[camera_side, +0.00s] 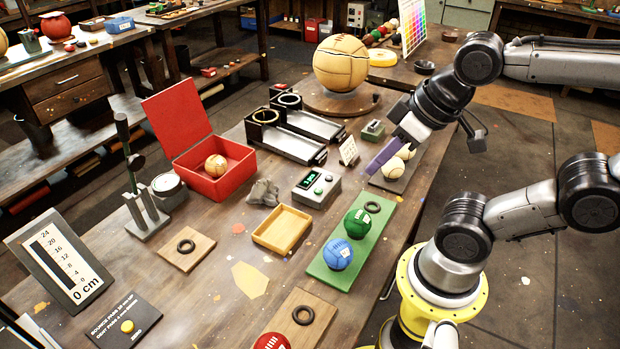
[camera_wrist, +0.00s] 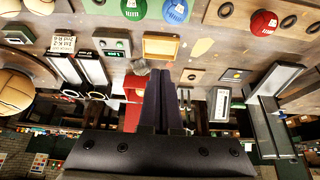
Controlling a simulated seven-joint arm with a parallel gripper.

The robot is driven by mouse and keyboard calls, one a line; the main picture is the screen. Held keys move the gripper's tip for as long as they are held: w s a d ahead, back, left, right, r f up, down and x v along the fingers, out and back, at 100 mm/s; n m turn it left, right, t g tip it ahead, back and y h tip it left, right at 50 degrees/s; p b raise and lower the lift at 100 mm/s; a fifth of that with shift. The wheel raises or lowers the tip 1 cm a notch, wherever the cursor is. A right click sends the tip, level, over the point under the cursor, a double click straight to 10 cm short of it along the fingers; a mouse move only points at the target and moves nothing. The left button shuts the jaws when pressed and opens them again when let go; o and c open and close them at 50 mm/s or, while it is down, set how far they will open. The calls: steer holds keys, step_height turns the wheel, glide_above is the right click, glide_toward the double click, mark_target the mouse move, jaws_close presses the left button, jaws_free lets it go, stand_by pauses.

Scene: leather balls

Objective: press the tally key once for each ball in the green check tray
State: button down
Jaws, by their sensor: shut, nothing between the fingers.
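The green check tray (camera_side: 378,226) lies on the bench. It holds a blue ball (camera_side: 338,254), a green ball (camera_side: 357,223) and an empty black ring (camera_side: 372,207) at its far end. My gripper (camera_side: 371,171) is shut and empty, with purple fingers pointing down-left, above the bench to the right of the tally box. In the wrist view its fingers (camera_wrist: 164,80) are together.
A wooden tray (camera_side: 282,229) sits empty beside the green tray. Pale balls (camera_side: 393,168) rest on a dark board near my gripper. A small sign (camera_side: 348,151) and a smaller grey box (camera_side: 373,129) stand behind. An open red box (camera_side: 215,181) holds a tan ball.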

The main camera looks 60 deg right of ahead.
stand_by(0.3)
steer(key=w+d+r+m+t, duration=0.2)
steer(key=w+m+t, duration=0.4)
steer(key=w, duration=0.8)
steer(key=w+d+f+m+g+h, duration=0.3)
steer(key=d+f+m, duration=0.4)
steer(key=d+f, duration=0.3)
step_height(320, 180, down, 4)
steer(key=shift+w+d+f+m+h, duration=0.25)
steer(key=shift+w+d+m+h, duration=0.05)
steer(key=shift+m+h, duration=0.1)
glide_toward(311, 185)
steer(key=shift+r+x, duration=0.2)
steer(key=shift+x, duration=1.75)
steer(key=shift+w+f, duration=0.2)
